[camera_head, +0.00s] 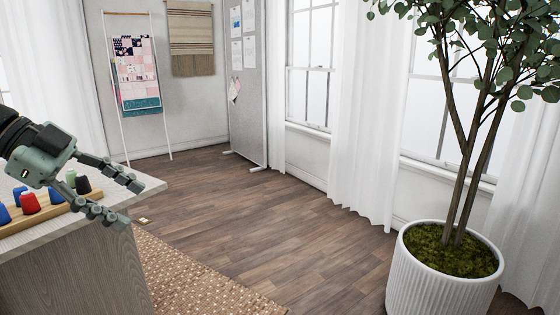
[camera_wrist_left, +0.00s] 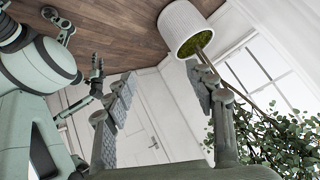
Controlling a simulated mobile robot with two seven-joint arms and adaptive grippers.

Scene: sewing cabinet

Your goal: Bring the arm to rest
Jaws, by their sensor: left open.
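My left gripper (camera_head: 129,203) is at the left of the head view, over the corner of the wooden cabinet top (camera_head: 146,187). Its two fingers are spread apart with nothing between them. In the left wrist view the fingers of the left gripper (camera_wrist_left: 160,73) also stand apart and empty. What seems to be my right gripper (camera_wrist_left: 95,76) shows small beside my body in the left wrist view. I cannot tell whether it is open or shut.
A wooden rack (camera_head: 45,216) with red, blue, green and dark spools stands on the cabinet, partly behind the left gripper. A woven rug (camera_head: 190,275) lies beside the cabinet. A potted tree (camera_head: 440,285) stands at the right. The wooden floor between is clear.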

